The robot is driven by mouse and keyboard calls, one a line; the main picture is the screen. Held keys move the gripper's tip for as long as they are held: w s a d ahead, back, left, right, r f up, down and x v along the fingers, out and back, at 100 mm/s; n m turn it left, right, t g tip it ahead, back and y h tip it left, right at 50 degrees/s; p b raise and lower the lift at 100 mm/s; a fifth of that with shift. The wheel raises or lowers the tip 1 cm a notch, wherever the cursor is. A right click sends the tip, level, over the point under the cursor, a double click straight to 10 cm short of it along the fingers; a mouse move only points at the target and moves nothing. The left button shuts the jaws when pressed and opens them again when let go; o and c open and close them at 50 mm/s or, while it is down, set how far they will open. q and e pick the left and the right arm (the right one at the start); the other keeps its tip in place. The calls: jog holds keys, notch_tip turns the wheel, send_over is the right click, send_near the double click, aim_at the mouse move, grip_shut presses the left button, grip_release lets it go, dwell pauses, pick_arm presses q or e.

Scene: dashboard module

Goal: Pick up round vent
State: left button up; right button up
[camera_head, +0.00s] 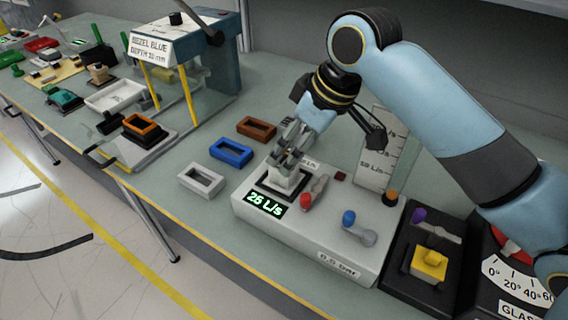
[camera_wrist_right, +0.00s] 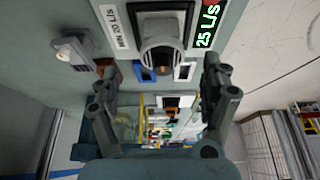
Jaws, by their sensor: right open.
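The round vent (camera_wrist_right: 160,57) is a grey, ribbed round piece in the right wrist view. It sits at the dark square fixture (camera_wrist_right: 153,25) of the white test box (camera_head: 298,226). In the head view a pale block (camera_head: 284,181) shows at that fixture, partly hidden by my gripper. My right gripper (camera_head: 291,153) is just above it, pointing down. In the right wrist view its two fingers (camera_wrist_right: 160,80) are spread wide, one on each side of the vent, with gaps between. My left gripper is not in view.
The box display (camera_head: 265,203) reads 25 L/s. Red (camera_head: 306,201) and blue (camera_head: 349,217) knobbed levers stand right of the fixture. White (camera_head: 201,180), blue (camera_head: 231,152) and brown (camera_head: 257,128) frames lie left of the box. A clear scale panel (camera_head: 386,150) stands behind.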

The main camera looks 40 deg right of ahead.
jog(key=shift+w+a+f, duration=0.1)
jog(key=shift+w+f, duration=0.15)
jog(key=shift+f, duration=0.35)
jog(key=shift+w+f, duration=0.2)
jog(key=shift+f, duration=0.05)
jog(key=x, duration=0.4)
jog(key=shift+s+a+f+p, duration=0.2)
jog(key=shift+s+f+p, duration=0.1)
jog(key=shift+p, duration=0.1)
jog(key=shift+w+f, duration=0.25)
jog(key=shift+f, duration=0.15)
jog(key=shift+c, duration=0.3)
jog(key=shift+s, duration=0.1)
jog(key=c, duration=0.5)
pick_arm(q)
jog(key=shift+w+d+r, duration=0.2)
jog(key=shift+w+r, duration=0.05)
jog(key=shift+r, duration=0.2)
pick_arm(e)
jog(key=c, duration=0.9)
